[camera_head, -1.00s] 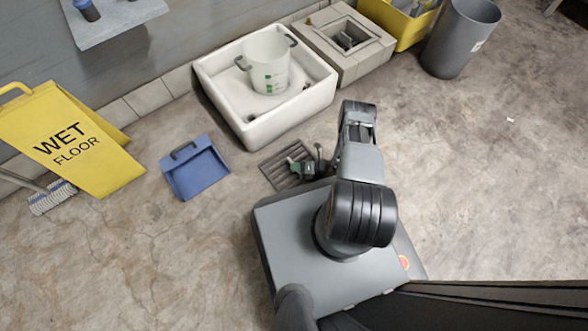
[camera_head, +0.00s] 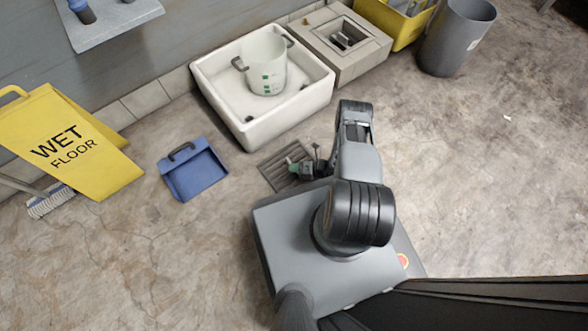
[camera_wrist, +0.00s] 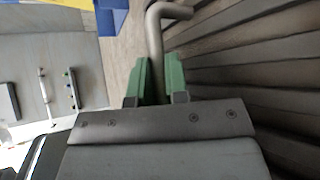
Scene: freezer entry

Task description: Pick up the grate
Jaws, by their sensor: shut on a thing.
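The grate (camera_head: 272,172) is a dark grey slatted panel by the floor, just in front of the white basin. My arm and gripper cover part of it. In the wrist view its long slats (camera_wrist: 265,62) fill the right side, and a bent grey rod handle (camera_wrist: 154,32) stands up beside them. My gripper (camera_head: 293,163), with green fingers, is at the grate's right part. In the wrist view the gripper (camera_wrist: 157,75) is shut on this rod, one finger on each side. I cannot tell whether the grate is clear of the floor.
The white basin (camera_head: 222,98) with a pail (camera_head: 265,72) stands just behind the grate. A blue dustpan (camera_head: 197,178) and a yellow wet floor sign (camera_head: 75,145) are to the left. A grey bin (camera_head: 452,40) stands at upper right. Floor on the right is clear.

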